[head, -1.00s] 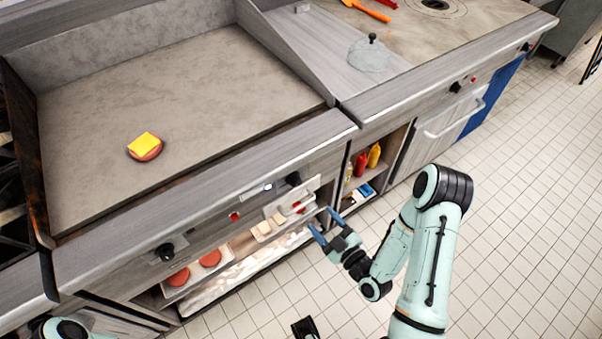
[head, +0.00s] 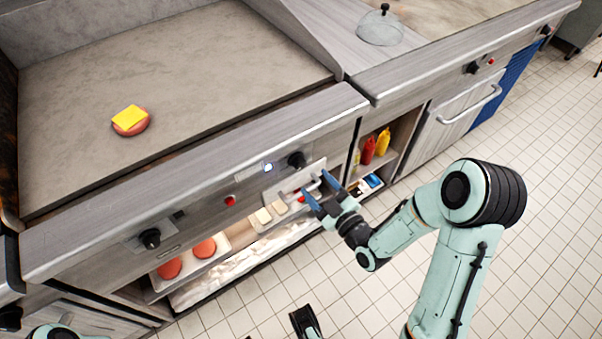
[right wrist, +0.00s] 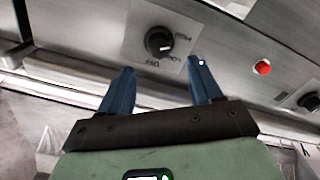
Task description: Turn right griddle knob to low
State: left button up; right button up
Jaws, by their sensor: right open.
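The right griddle knob (head: 296,160) is a black dial on the griddle's front panel, near its right end. It also shows in the right wrist view (right wrist: 159,41), with a white mark on its face and small lettering around it. I cannot tell its setting surely. My right gripper (head: 317,186) is open and empty, in front of the panel and a little below and right of the knob in the head view. In the right wrist view its blue fingers (right wrist: 159,68) point toward the knob, apart from it.
A red button (head: 230,200), a small lit lamp (head: 268,167) and a left knob (head: 149,239) share the panel. A cheese-topped patty (head: 130,121) lies on the griddle. The tiled floor (head: 540,200) at right is clear.

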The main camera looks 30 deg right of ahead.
aim_at(301, 165)
jog(key=w, duration=0.7)
jog(key=shift+w+a, duration=0.25)
jog(key=shift+a, duration=0.05)
jog(key=shift+r, duration=0.1)
jog(key=c, duration=1)
